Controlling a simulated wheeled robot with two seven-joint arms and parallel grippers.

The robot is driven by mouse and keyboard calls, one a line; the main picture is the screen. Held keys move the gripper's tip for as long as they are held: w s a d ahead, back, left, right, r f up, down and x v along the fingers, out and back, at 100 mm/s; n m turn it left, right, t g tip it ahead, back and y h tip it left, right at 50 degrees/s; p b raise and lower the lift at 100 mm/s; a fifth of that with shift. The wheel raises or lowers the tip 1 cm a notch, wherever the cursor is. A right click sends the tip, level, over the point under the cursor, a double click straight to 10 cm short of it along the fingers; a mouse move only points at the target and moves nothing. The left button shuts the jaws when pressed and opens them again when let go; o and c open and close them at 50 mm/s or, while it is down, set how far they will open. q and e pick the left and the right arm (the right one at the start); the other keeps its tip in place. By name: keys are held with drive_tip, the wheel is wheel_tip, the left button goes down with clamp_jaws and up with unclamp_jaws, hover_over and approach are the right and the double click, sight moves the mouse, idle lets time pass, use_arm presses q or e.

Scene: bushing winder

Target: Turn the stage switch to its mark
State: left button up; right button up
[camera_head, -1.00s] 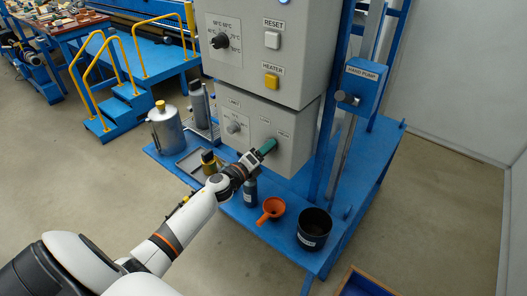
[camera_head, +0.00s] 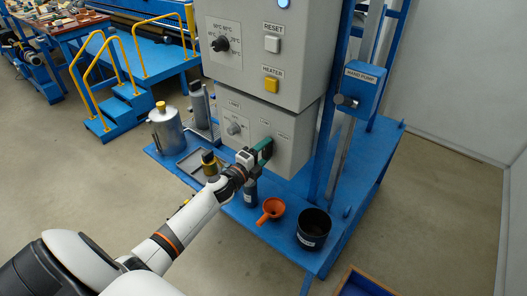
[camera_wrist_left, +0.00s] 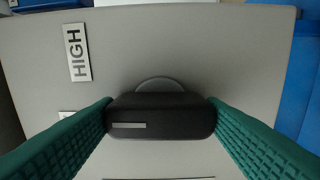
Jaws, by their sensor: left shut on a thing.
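The stage switch is a black bar-shaped knob (camera_wrist_left: 160,118) on the lower grey box (camera_head: 300,150). A short pale line shows on the left part of its face in the left wrist view. A label reading HIGH (camera_wrist_left: 77,53) lies up and left of the knob there. My left gripper (camera_head: 264,150) is at the box front, its green fingers (camera_wrist_left: 160,122) shut on the two ends of the knob. In the head view the gripper hides the knob. Other labels near it are too small or covered to read. My right gripper is not in view.
A dark bottle (camera_head: 250,190), an orange funnel (camera_head: 271,210) and a black pot (camera_head: 313,228) stand below on the blue bench (camera_head: 345,215). The HAND PUMP box (camera_head: 362,88) is to the right.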

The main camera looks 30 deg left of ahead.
use_arm(q)
drive_tip(key=n, duration=0.3)
drive_tip(key=shift+n+p, duration=0.3)
drive_tip(key=shift+p, duration=0.1)
drive_tip(key=shift+n+p, duration=0.3)
drive_tip(key=shift+n, duration=1.2)
drive_tip(key=o, duration=1)
drive_tip(key=shift+s, duration=0.1)
drive_tip(key=shift+s+f, duration=0.15)
drive_tip(key=shift+s, duration=0.2)
drive_tip(key=s+b, duration=0.1)
drive_tip(key=s, duration=0.6)
drive_tip(key=s+a+b, duration=0.1)
drive_tip(key=s, duration=0.3)
drive_tip(key=shift+b, duration=0.35)
